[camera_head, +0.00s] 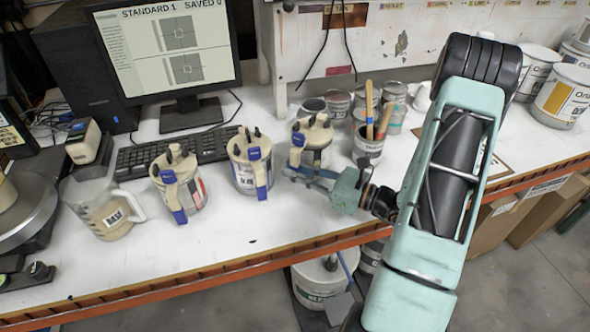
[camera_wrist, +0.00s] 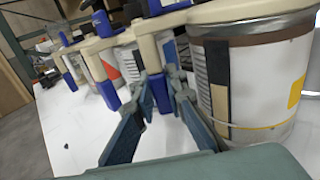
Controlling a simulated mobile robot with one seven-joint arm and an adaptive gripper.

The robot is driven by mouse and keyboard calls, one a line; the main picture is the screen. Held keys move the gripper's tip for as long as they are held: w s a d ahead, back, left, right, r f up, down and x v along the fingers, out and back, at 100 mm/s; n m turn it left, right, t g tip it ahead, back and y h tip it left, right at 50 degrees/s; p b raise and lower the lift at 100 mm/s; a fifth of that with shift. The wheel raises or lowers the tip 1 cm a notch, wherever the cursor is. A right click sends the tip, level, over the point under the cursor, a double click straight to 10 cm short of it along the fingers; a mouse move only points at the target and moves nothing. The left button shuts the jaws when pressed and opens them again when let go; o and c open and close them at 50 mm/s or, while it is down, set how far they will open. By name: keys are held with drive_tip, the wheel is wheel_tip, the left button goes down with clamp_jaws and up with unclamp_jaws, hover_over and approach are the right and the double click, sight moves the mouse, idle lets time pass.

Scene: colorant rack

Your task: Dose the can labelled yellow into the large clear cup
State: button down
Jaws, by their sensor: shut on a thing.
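The can with a yellow patch on its label (camera_wrist: 262,85) fills the right of the wrist view, upright, its wording unreadable. It appears to be the rightmost dispensing can (camera_head: 316,150) in the head view, with a beige lid and a blue-and-beige handle. My gripper (camera_head: 300,174) is at the front of this can; in the wrist view its fingers (camera_wrist: 168,82) are closed on the handle. The large clear cup (camera_head: 103,208), marked BASE and with a side handle, stands at the left of the bench, well away from my gripper. It holds pale material.
Two other dispensing cans, one with a red label (camera_head: 180,185) and one with blue marking (camera_head: 251,165), stand between my gripper and the cup. The keyboard (camera_head: 178,150) lies behind; the front bench strip is clear.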

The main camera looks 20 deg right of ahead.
drive_tip(key=shift+f+b, duration=0.45)
drive_tip(key=c, duration=1.9)
unclamp_jaws()
drive_tip(key=shift+s+f, duration=0.1)
drive_tip(key=shift+f, duration=0.05)
drive_tip(key=shift+v, duration=3.95)
